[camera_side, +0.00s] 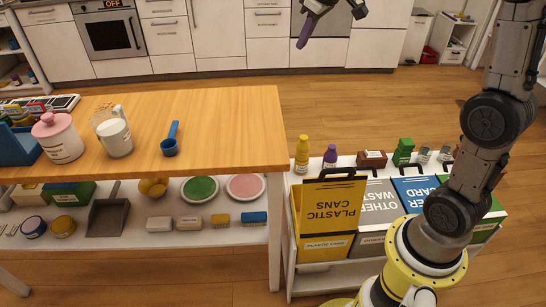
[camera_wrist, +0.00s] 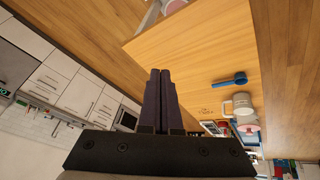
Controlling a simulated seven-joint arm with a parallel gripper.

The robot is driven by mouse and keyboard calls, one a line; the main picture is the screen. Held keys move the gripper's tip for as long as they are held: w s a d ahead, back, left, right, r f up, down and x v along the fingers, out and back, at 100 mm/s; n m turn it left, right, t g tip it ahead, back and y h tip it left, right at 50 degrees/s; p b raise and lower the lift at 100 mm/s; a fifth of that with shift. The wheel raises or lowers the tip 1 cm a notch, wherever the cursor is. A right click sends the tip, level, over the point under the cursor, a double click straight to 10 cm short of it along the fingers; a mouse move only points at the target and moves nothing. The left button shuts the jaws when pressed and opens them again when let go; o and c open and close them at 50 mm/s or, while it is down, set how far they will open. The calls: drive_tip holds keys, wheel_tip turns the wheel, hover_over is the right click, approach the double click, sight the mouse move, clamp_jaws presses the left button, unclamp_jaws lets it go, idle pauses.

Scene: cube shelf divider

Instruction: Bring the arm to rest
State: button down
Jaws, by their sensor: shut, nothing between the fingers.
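My gripper (camera_wrist: 160,72) is shut in the wrist view, with its two dark fingers side by side and nothing between them. In the side view my gripper (camera_side: 305,32) shows at the top edge, pointing down, high in front of the white kitchen cabinets. It is apart from every object. Most of the hand above the fingers is cut off by the frame in the side view.
A wooden table (camera_side: 230,130) holds a pink-lidded jar (camera_side: 60,140), a white mug (camera_side: 115,135) and a blue scoop (camera_side: 171,140). A bin cart with a yellow bin (camera_side: 327,215) stands to its right. Floor (camera_side: 350,100) behind them is clear.

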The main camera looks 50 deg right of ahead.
drive_tip(key=s+a+r+t+y, duration=0.1)
drive_tip(key=s+a, duration=0.4)
drive_tip(key=s, duration=0.3)
drive_tip(key=s+a+r+t, duration=0.1)
drive_tip(key=s+a, duration=0.4)
drive_tip(key=s, duration=0.4)
drive_tip(key=s+a+f+m+g, duration=0.1)
drive_tip(key=s+a+f, duration=0.1)
drive_tip(key=s+f, duration=0.7)
drive_tip(key=shift+s+f+g, duration=0.25)
drive_tip(key=shift+s+g, duration=0.05)
drive_tip(key=shift+s, duration=0.4)
drive_tip(key=shift+a, duration=0.1)
